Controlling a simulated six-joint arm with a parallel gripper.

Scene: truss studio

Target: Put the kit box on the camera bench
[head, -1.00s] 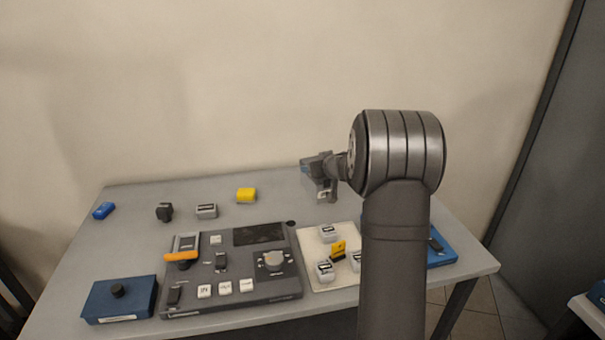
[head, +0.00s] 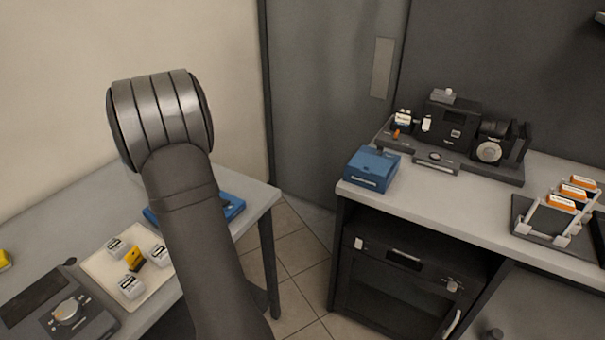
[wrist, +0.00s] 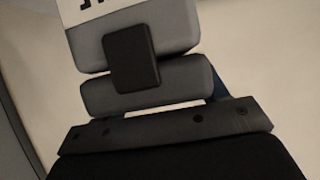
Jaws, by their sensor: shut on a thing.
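My gripper (wrist: 132,58) shows in the wrist view, with a dark finger pressed against a grey block (wrist: 178,28) that bears a white label with black marks. In the head view my gripper is hidden behind my arm. A blue box (head: 372,168) with a pale label, which may be the kit box, stands closed on the left end of the camera bench (head: 420,196), well away from my arm. Another blue box or tray (head: 233,207) lies at the right edge of the left table, partly behind my arm. A small blue patch shows behind the held block.
The camera bench bears a black camera rig (head: 450,130) and a rack (head: 550,215) with orange-topped cards. A gap of tiled floor (head: 300,250) parts it from the left table. A white mat (head: 100,265) there holds grey labelled blocks and a yellow piece. Bench front has clear room.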

